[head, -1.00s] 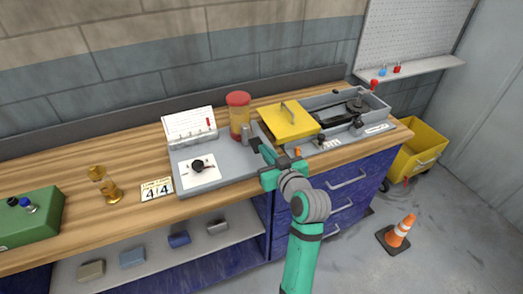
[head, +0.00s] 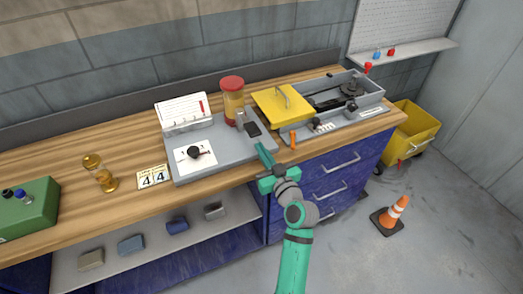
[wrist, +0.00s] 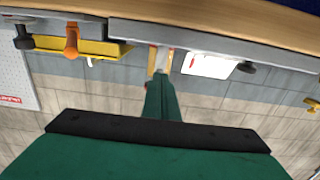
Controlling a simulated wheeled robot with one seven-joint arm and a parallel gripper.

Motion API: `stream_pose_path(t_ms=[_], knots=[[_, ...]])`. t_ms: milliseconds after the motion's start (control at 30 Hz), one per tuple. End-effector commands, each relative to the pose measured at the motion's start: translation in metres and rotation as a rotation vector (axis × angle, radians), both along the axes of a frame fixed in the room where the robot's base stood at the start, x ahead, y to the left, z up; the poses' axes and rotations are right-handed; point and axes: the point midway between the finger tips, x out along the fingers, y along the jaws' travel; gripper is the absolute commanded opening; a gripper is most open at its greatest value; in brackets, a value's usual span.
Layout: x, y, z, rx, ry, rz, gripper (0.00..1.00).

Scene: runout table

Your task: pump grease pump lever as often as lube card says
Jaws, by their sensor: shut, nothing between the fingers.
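The grease pump stands on a grey plate (head: 228,147) on the bench; its reservoir (head: 232,98) is amber with a red cap. A dark flat piece (head: 253,129) beside the reservoir may be the lever's end; I cannot tell for sure. A white ruled card (head: 183,112) stands behind the plate, and a small card reading "4 4" (head: 153,177) lies left of it; which is the lube card is unclear. My gripper (head: 261,148) is shut and empty at the plate's front right edge, apart from the dark piece. Its shut fingers also show in the wrist view (wrist: 160,95).
A black knob (head: 193,152) sits on a white dial sheet. Right of the plate are an orange lever (head: 293,138), a yellow cover (head: 283,104) and a grey machine bed (head: 372,92). A brass hourglass-shaped piece (head: 100,173) and green box (head: 30,208) stand left.

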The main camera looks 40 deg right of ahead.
Motion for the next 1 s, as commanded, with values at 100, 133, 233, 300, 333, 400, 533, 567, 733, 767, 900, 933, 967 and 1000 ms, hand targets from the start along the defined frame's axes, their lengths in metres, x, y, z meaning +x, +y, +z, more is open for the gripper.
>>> stream_pose_path(t_ms=[100,133,233,300,333,400,533,567,733,767,900,933,967,1000], knots=[[0.0,0.0,0.0,0.0,0.0,0.0,0.0],[0.0,0.0,0.0,0.0,0.0,0.0,0.0],[0.0,0.0,0.0,0.0,0.0,0.0,0.0],[0.0,0.0,0.0,0.0,0.0,0.0,0.0],[0.0,0.0,0.0,0.0,0.0,0.0,0.0],[0.0,0.0,0.0,0.0,0.0,0.0,0.0],[0.0,0.0,0.0,0.0,0.0,0.0,0.0],[0.0,0.0,0.0,0.0,0.0,0.0,0.0],[0.0,0.0,0.0,0.0,0.0,0.0,0.0],[0.0,0.0,0.0,0.0,0.0,0.0,0.0],[-0.004,0.001,0.0,0.0,0.0,-0.001,0.0],[-0.006,0.002,0.0,0.0,0.001,-0.001,0.0],[-0.009,0.003,0.0,0.0,0.0,-0.001,0.0],[-0.014,0.004,0.0,0.0,0.0,-0.001,0.0]])
